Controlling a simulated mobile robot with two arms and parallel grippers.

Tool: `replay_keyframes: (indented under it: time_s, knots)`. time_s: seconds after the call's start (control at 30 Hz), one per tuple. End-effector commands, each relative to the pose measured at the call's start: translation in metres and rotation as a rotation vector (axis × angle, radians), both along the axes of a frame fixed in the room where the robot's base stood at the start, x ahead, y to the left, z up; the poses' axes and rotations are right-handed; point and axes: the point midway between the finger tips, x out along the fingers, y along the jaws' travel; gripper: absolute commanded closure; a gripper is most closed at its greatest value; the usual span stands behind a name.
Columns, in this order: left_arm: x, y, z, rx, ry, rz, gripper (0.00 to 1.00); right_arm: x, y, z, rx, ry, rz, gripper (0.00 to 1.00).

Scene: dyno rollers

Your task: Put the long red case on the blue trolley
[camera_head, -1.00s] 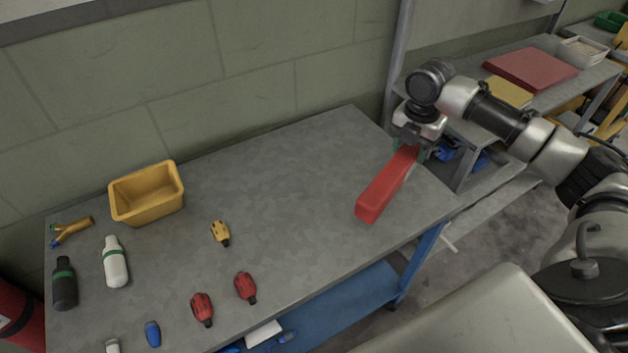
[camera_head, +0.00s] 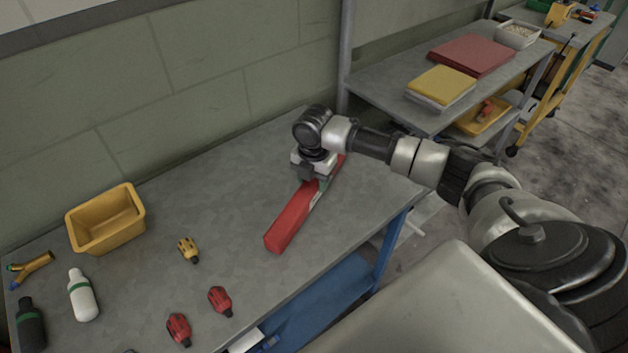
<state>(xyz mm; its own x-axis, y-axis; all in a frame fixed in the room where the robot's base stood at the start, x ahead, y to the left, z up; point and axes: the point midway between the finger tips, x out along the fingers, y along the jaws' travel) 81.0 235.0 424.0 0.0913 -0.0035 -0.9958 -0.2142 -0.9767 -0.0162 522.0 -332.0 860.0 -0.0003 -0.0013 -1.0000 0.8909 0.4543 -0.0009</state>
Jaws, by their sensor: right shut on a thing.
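The long red case (camera_head: 288,225) is over the grey-topped table (camera_head: 230,190), which has blue legs and a blue lower shelf. The case points from the lower left to the upper right, and its far end shows beyond my gripper. My right gripper (camera_head: 318,182) comes from above and is shut on the case near its middle. Whether the case touches the tabletop or hangs just above it I cannot tell. No separate blue trolley is clear in view; the blue frame (camera_head: 389,247) belongs to this table. My left gripper is not in view.
A yellow bin (camera_head: 106,219), a white bottle (camera_head: 82,295), a dark bottle (camera_head: 30,325) and small red and yellow items lie on the table's left part. A second bench (camera_head: 390,85) stands behind right. Open floor (camera_head: 580,110) lies at the far right.

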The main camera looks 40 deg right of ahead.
Motion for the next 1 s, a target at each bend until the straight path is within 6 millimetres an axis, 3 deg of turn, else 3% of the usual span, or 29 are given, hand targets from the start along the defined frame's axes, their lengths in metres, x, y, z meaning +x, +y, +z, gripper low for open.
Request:
replay_keyframes:
  time_s: [0.1, 0.37, 0.4, 0.53, 0.83, 1.0]
  knots:
    - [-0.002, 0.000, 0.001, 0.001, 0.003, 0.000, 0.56, 0.000, 0.000, -0.009, 0.001, -0.002, 0.001, 0.92]
    - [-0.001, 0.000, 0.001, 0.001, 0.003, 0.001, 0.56, 0.000, 0.000, -0.010, 0.001, -0.002, 0.000, 0.92]
    - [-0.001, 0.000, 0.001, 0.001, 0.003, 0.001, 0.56, 0.000, 0.000, -0.011, 0.000, 0.000, 0.001, 0.47]
    - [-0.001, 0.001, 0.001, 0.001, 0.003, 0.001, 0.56, 0.000, 0.000, -0.011, 0.000, 0.000, 0.000, 0.28]
    - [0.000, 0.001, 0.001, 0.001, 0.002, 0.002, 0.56, 0.000, 0.000, -0.009, 0.000, -0.001, 0.001, 0.28]
    - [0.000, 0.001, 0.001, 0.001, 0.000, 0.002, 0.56, 0.001, 0.000, 0.012, 0.000, -0.005, 0.000, 0.28]
